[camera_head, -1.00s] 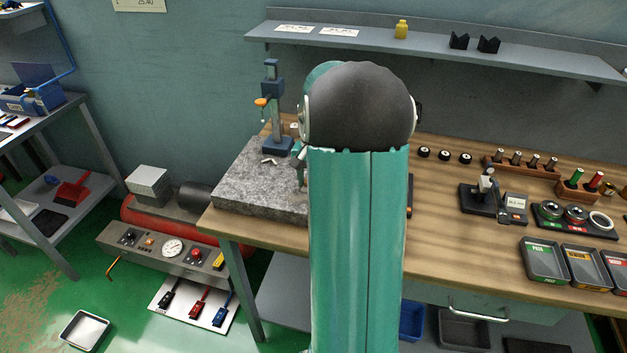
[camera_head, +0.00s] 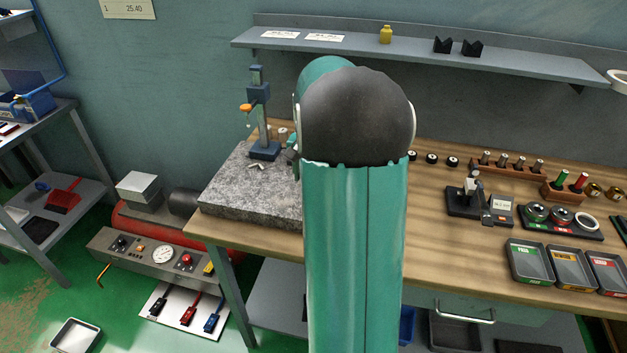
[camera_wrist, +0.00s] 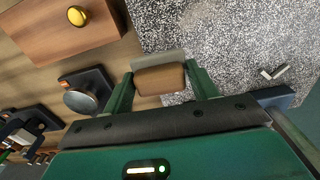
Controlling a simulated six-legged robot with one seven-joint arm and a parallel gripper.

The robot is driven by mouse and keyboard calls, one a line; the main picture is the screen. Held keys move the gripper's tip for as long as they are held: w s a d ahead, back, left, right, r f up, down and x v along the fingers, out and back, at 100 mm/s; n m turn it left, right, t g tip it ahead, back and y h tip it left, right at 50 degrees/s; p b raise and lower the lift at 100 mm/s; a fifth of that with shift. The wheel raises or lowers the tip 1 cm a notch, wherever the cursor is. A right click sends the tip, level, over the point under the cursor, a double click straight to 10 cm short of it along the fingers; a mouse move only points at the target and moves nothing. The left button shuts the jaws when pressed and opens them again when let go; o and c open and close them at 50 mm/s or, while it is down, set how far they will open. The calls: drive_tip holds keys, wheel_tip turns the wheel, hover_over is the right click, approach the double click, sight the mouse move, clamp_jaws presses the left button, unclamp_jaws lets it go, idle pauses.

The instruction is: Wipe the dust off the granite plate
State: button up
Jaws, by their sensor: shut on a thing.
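The granite plate (camera_head: 240,190) is a speckled grey slab at the left end of the wooden bench, partly hidden by my arm. It fills the upper right of the wrist view (camera_wrist: 235,40). My gripper (camera_wrist: 159,73) is shut on a tan-and-grey block (camera_wrist: 160,80), held between its two green fingers. The block overlaps the plate's edge in the wrist view; I cannot tell whether it touches the plate. In the head view my arm hides the block and most of the gripper. I cannot make out dust clearly against the speckled stone.
A small bent metal piece (camera_wrist: 273,73) lies on the plate. A blue stand (camera_head: 262,120) with an orange knob rises at its back. A wooden box (camera_wrist: 65,30) with a yellow knob is beside the plate. Gauges and trays (camera_head: 530,262) occupy the bench's right side.

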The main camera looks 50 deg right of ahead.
drive_tip(key=shift+s+r, duration=0.1)
drive_tip(key=shift+r, duration=1.9)
drive_tip(key=shift+d, duration=0.1)
